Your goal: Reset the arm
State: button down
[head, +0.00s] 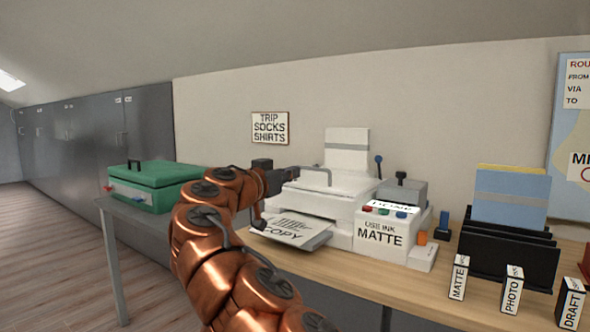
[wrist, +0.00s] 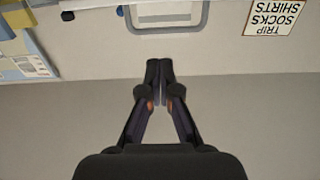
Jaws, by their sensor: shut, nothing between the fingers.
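My gripper (wrist: 159,64) shows in the wrist view with its two dark fingers together at the tips and nothing between them. In the head view my copper arm rises from the bottom middle, and the dark gripper (head: 280,180) is at its end, in front of the left side of the white printer (head: 345,203). The fingertips are hard to make out there. In the wrist view the fingers point toward the plain wall, with the printer's grey handle (wrist: 166,32) beyond the tips. Whether they touch anything cannot be told, but they appear free.
A printed COPY sheet (head: 292,230) lies on the printer's output tray, close to my arm. A green case (head: 155,180) stands on the grey surface at left. A black file rack (head: 508,258) and small labelled boxes (head: 511,290) stand at right. Open floor lies at far left.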

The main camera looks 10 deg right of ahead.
jog(key=s+d+r+g+y+p, duration=0.1)
jog(key=s+d+r+g+p, duration=0.45)
jog(key=s+d+p, duration=0.6)
jog(key=s+d+r+g+y+p, duration=0.2)
jog(key=s+d+r+g+p, duration=0.3)
jog(key=s+d+p, duration=0.6)
jog(key=s+a+f+n+g+y+p, duration=0.1)
jog(key=s+a+f+n+y+p, duration=0.1)
jog(key=s+a+p, duration=0.3)
jog(key=s+a+f+n+g+y+p, duration=0.1)
jog(key=s+a+n+y+p, duration=0.3)
jog(key=s+p, duration=0.4)
jog(key=s+a+f+n+g+y+p, duration=0.2)
jog(key=s+a+p, duration=0.5)
jog(key=s, duration=0.8)
jog(key=shift+s+f+n+y, duration=0.35)
jog(key=shift+f+n+y, duration=0.2)
jog(key=shift+y, duration=0.35)
jog(key=shift+a, duration=0.1)
